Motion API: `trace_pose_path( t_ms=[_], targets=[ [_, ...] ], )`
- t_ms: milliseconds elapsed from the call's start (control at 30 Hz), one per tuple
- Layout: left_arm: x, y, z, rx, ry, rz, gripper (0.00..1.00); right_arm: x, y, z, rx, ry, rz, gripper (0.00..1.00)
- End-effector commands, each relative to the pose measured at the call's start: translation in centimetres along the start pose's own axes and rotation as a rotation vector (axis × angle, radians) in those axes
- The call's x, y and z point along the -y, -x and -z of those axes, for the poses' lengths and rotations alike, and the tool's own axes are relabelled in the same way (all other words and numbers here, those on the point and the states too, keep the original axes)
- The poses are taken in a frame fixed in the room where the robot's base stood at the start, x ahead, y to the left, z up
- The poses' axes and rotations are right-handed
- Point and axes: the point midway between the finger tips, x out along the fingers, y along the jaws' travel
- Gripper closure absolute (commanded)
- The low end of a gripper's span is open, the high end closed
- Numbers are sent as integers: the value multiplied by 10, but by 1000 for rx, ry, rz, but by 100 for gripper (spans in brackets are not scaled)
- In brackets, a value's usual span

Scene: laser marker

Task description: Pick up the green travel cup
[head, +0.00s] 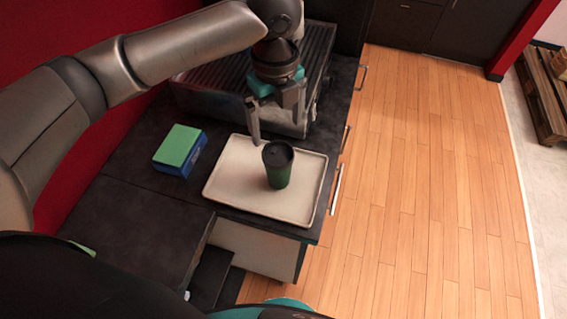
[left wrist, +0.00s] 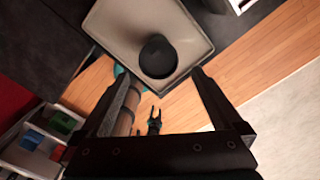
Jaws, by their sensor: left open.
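The green travel cup (head: 279,170) has a black lid and stands upright on a beige tray (head: 228,180). In the left wrist view the cup's dark lid (left wrist: 158,56) shows from above, beyond and between the fingers, on the tray (left wrist: 112,30). My left gripper (head: 276,120) is open and empty, above and a little behind the cup in the head view, apart from it. In the left wrist view the left gripper's two fingers (left wrist: 160,78) are spread wide. My right gripper is not clearly made out in the head view.
A green-and-blue box (head: 180,149) lies left of the tray on the dark counter (head: 130,213). A metal machine with a ribbed top (head: 195,93) stands behind the tray. Drawer handles (head: 336,188) stick out at the counter's right edge. The wooden floor to the right is clear.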

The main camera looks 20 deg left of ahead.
Motion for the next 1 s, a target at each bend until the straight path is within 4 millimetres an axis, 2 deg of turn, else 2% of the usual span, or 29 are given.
trace_pose_path(
  t_ms=[33, 100, 300, 533, 800, 1000],
  targets=[
    [-1, -14, 0, -1, 2, -5, 0, 5, -1, -4, 5, -2, 7, 50],
    [-1, -29, 0, -1, 2, -4, 0, 10, -2, -6, 9, -3, 13, 50],
    [0, -62, 0, -1, 3, -1, 0, 11, -4, -6, 8, -3, 15, 50],
    [-1, -76, 1, 0, 2, -1, 0, 7, -4, -3, 4, 0, 9, 50],
    [-3, -115, 6, 0, 4, -1, 0, 3, -4, -2, 3, 1, 4, 50],
    [-3, -122, 5, 2, 3, 1, 0, 3, -5, -2, 3, 1, 4, 50]
  ],
)
